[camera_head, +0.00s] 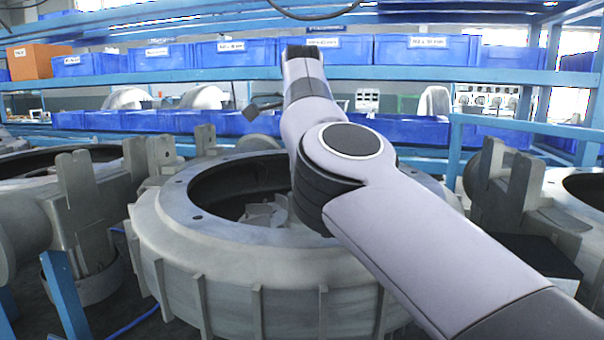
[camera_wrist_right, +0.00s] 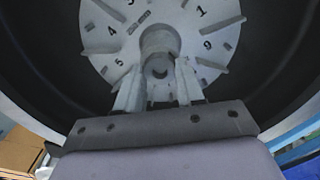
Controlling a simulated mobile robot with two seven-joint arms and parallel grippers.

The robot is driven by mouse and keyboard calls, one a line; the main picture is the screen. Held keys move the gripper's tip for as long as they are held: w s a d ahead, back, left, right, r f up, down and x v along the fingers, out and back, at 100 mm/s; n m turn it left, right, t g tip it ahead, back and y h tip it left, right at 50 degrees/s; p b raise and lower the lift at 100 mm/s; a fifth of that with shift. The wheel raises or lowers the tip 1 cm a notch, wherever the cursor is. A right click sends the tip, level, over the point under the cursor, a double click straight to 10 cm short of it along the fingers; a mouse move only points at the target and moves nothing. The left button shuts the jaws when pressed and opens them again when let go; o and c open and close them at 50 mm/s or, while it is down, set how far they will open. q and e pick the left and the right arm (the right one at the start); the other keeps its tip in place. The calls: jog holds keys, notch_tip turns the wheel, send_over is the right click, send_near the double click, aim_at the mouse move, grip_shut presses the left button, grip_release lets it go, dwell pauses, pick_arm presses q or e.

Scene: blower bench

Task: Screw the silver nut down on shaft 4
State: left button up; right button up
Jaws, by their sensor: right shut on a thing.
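In the right wrist view, my right gripper (camera_wrist_right: 158,88) reaches into the dark round opening of a blower. Its two pale fingers are shut on a silver nut (camera_wrist_right: 158,68) at the middle of the disc. The fingers hide part of the nut. The round shaft or hub end (camera_wrist_right: 160,42) stands at the centre, just beyond the nut; I cannot tell how far the nut is down on it. The pale disc (camera_wrist_right: 218,12) carries printed digits, among them 4, and raised fins. In the head view, my right arm covers part of the blower housing (camera_head: 245,250), and its gripper is hidden. My left gripper is not in view.
Other grey blower housings stand at left (camera_head: 75,215) and right (camera_head: 530,200), close to the middle one. Behind is a blue rack (camera_head: 200,78) with several blue bins (camera_head: 430,50) and an orange box (camera_head: 38,60). A blue rail (camera_head: 520,125) runs at right.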

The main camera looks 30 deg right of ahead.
jog(key=m+p, duration=0.2)
jog(key=m, duration=0.2)
jog(key=shift+r+p, duration=0.1)
jog(key=shift+p, duration=0.25)
jog(key=m+p, duration=0.2)
jog(key=m, duration=0.1)
jog(key=shift+m, duration=0.4)
jog(key=m, duration=1.2)
jog(key=shift+m, duration=0.3)
jog(key=m, duration=0.4)
jog(key=shift+m, duration=0.3)
